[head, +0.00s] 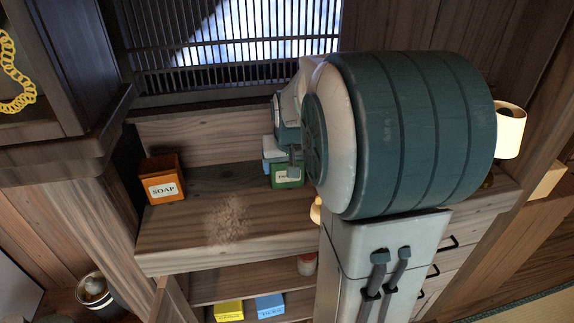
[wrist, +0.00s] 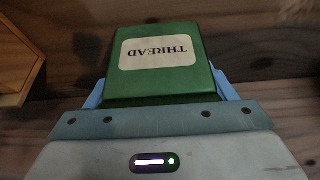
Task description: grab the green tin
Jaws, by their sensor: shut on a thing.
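The green tin (wrist: 170,85) has a cream label reading "THREAD", which appears upside down in the wrist view. My gripper (wrist: 165,95) is shut on it, with a light blue finger at each side of the tin. In the head view the green tin (head: 288,178) is at the wooden counter, right of its middle, and my gripper (head: 280,163) is at it. My arm hides part of the tin and the counter there. I cannot tell whether the tin touches the counter.
An orange-brown box labelled "SOAP" (head: 163,184) stands at the counter's left end. A pale speckled patch (head: 228,221) lies on the bare counter (head: 190,232) between. Below, a shelf holds a yellow box (head: 229,311) and a blue box (head: 270,306). A slatted window (head: 200,45) is behind.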

